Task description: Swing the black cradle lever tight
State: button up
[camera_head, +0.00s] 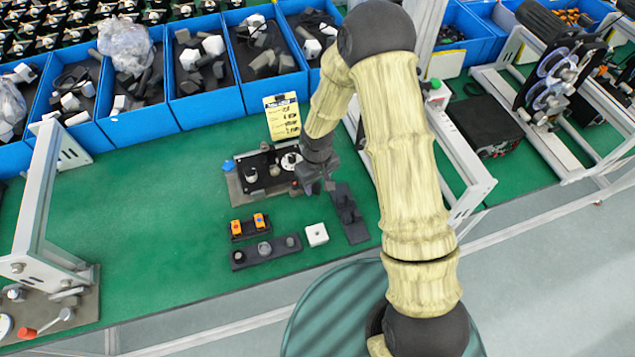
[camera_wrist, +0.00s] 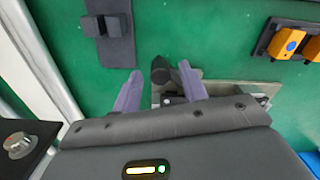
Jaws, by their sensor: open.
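The cradle fixture (camera_head: 233,188) is a grey plate with black parts and a silver disc, on the green table left of my gripper (camera_head: 316,186). In the wrist view, my gripper (camera_wrist: 160,70) is open, with its two purple-grey fingers apart. A black rounded knob, which looks like the cradle lever's end (camera_wrist: 160,66), shows between the fingers; I cannot tell whether they touch it. Part of the metal plate (camera_wrist: 245,89) shows right of the fingers, and the gripper body hides the rest. In the head view my gripper covers the lever.
Orange parts in a black holder (camera_head: 236,237), a dark strip with round pieces (camera_head: 277,248), a white block (camera_head: 316,234) and a black tray (camera_head: 350,222) lie nearby. A yellow card (camera_head: 282,117) stands behind. Blue bins (camera_head: 215,107) line the back.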

jog(key=shift+f, duration=0.55)
jog(key=shift+c, duration=0.2)
grip_shut()
